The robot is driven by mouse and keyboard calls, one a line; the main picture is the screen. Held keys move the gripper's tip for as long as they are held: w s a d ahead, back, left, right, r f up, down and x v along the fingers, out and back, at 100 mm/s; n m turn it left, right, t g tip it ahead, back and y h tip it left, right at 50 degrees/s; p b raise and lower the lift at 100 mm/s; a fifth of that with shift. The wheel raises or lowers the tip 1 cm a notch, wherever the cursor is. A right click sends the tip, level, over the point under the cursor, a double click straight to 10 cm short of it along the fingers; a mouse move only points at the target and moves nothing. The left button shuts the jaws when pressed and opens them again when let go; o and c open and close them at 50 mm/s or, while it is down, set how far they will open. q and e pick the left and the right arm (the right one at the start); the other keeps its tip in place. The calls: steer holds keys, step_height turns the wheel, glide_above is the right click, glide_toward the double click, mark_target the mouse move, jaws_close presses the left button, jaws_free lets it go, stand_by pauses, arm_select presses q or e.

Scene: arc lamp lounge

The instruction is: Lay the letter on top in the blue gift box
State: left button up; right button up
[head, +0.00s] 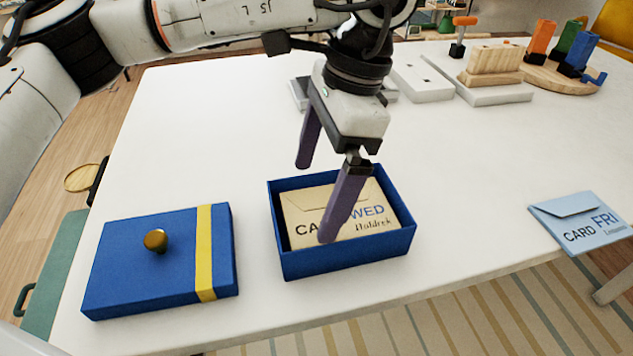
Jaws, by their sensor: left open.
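The blue gift box (345,258) stands open near the front middle of the white table. A tan letter (298,207) with "CARD WED" and a name printed on it lies inside, filling most of the box. My left gripper (314,204) is open above the box, pointing down. One finger reaches in front of the letter, hiding part of its print; the other is over the back left of the box. I cannot tell whether the finger touches the letter. The blue lid (178,270) with a yellow band and gold knob lies left of the box. My right gripper is not in view.
A light blue envelope (580,222) marked "CARD FRI" lies at the table's right front edge. White blocks (421,80), a wooden holder (493,64) and a round board (562,80) with coloured pieces stand at the back. The table between box and envelope is clear.

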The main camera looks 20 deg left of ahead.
arm_select(q)
steer(key=p+v, duration=0.2)
steer(key=v, duration=0.9)
steer(key=shift+r, duration=0.25)
